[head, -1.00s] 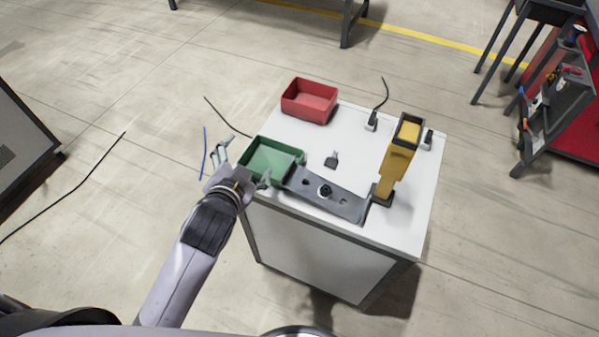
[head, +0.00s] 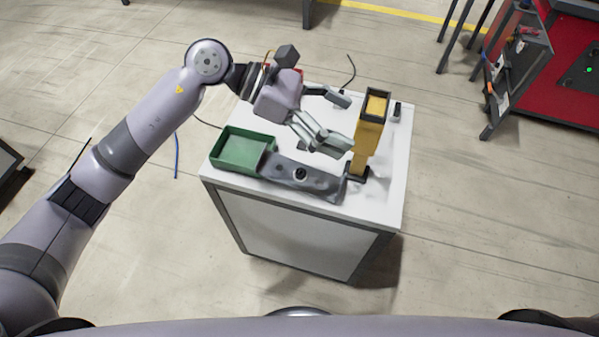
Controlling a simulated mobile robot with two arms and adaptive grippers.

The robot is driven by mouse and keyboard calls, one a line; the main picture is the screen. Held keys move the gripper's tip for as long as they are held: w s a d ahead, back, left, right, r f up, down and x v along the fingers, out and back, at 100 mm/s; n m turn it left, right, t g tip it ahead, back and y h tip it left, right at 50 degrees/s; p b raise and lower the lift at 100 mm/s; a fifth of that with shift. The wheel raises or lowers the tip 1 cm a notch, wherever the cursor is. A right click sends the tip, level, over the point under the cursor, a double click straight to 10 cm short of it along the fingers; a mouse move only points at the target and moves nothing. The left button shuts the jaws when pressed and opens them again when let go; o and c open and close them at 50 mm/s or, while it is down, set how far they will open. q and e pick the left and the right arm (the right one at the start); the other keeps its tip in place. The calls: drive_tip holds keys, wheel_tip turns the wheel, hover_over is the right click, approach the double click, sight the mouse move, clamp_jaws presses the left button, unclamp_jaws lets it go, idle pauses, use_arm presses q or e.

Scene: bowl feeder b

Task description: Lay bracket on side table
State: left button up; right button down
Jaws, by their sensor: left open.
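The bracket (head: 318,182), a long grey metal plate with a dark round part on it, lies along the near edge of the white side table (head: 387,190). Its left end meets the green bin (head: 240,150); I cannot tell if it rests on the rim. Its right end is close to the yellow upright holder (head: 366,140). My left gripper (head: 344,122) is open and empty, above the table behind the bracket, with its fingers pointing right towards the yellow holder. It hides the middle of the tabletop. My right gripper is out of view.
A small dark device (head: 396,111) stands at the back right. The tabletop's right front corner is bare. A red workbench (head: 565,85) stands far right.

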use_arm(q)
drive_tip(key=w+a+f+m+y, duration=0.25)
drive_tip(key=a+f+y, duration=0.2)
drive_tip(key=a, duration=0.25)
drive_tip(key=t+y, duration=0.1)
drive_tip(key=y, duration=0.3)
approach(297, 171)
drive_tip(key=p+x, duration=0.3)
drive_tip(key=x, duration=0.2)
drive_tip(key=shift+f, duration=0.3)
drive_tip(key=p+x, duration=0.1)
drive_tip(key=x, duration=0.3)
drive_tip(key=shift+d+p, duration=0.15)
drive_tip(key=shift+p, duration=0.2)
drive_tip(key=shift+d+f, duration=0.2)
drive_tip(key=shift+f, duration=0.4)
drive_tip(key=shift+c, duration=0.4)
